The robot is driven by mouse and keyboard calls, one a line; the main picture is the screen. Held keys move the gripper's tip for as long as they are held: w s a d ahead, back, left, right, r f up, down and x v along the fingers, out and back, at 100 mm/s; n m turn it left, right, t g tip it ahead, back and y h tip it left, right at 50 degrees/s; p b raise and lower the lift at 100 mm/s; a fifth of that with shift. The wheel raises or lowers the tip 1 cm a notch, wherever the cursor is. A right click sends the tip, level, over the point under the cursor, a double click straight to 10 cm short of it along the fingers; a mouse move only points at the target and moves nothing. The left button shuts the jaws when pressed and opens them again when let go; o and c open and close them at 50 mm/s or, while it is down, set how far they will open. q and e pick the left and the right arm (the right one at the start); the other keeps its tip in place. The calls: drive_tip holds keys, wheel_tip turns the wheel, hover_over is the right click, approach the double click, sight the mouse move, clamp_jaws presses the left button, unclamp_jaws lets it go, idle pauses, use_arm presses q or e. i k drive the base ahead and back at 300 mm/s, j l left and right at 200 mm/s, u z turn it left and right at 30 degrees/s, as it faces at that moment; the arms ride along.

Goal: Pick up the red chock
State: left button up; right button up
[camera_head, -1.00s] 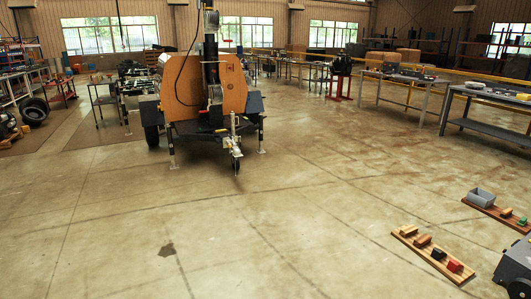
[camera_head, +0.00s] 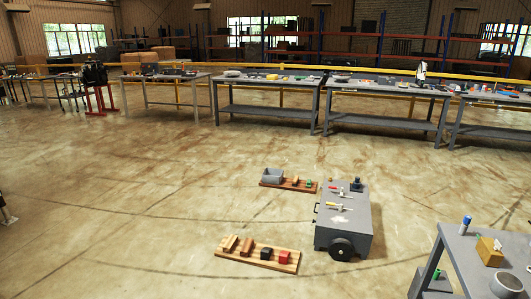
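The red chock (camera_head: 284,257) is a small red block near the right end of a striped wooden board (camera_head: 258,264) on the floor. A black block (camera_head: 266,253) sits just left of it, and two brown wooden blocks (camera_head: 238,245) stand further left on the same board. Neither of my grippers shows in the head view, so I cannot see whether they are open or shut.
A grey wheeled cart (camera_head: 344,222) with tools on top stands right of the board. Behind is a second board (camera_head: 294,187) with a grey bin (camera_head: 272,175). A grey table (camera_head: 470,262) fills the lower right.

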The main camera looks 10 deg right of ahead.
sight(284, 256)
drive_tip(key=i+l+z, duration=0.3)
drive_tip(key=i, duration=0.65)
drive_tip(key=i+z, duration=0.35)
drive_tip(key=i, duration=0.6)
